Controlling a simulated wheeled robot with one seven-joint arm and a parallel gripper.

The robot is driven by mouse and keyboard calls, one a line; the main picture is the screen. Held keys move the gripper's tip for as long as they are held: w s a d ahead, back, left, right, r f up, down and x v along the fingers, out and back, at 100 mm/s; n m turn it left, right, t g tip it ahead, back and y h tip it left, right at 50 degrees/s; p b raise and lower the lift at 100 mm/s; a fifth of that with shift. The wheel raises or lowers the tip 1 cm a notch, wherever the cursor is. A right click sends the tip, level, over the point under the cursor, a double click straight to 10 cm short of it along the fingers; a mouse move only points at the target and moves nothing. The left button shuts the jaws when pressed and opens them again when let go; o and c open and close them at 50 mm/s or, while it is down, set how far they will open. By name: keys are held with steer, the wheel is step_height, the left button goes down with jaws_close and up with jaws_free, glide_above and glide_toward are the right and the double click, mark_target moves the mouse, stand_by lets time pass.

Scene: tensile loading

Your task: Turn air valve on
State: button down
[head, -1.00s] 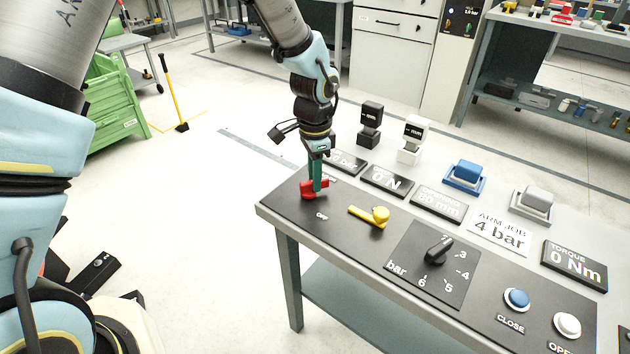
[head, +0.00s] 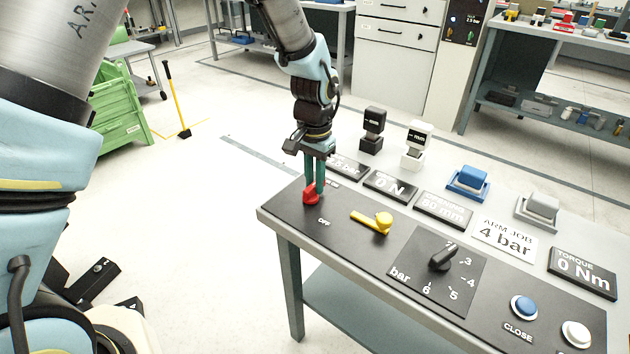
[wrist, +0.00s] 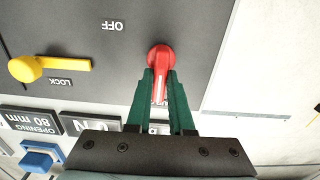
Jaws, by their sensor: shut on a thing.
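The red valve handle (head: 310,193) sits at the near-left end of the dark panel (head: 345,240), beside the word OFF. My gripper (head: 314,186) reaches down with its green fingers around it. In the wrist view, the handle (wrist: 160,58) has its round hub at the top, and its lever runs down between the two fingers of my gripper (wrist: 161,82). The lever points away from the OFF mark. My gripper is shut on the lever. The fingers hide part of the handle in the head view.
A yellow lock lever (head: 374,221) lies just right of the handle. Further right are a black dial (head: 442,257), a blue button (head: 524,307) and a white button (head: 576,334). Display plates (head: 390,187) line the panel behind. Open floor lies left of the bench.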

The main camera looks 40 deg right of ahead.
mark_target(314, 184)
stand_by(0.3)
steer(key=c, duration=0.8)
jaws_free()
step_height(314, 184, up, 11)
steer(key=b, duration=0.1)
steer(key=shift+f, duration=0.1)
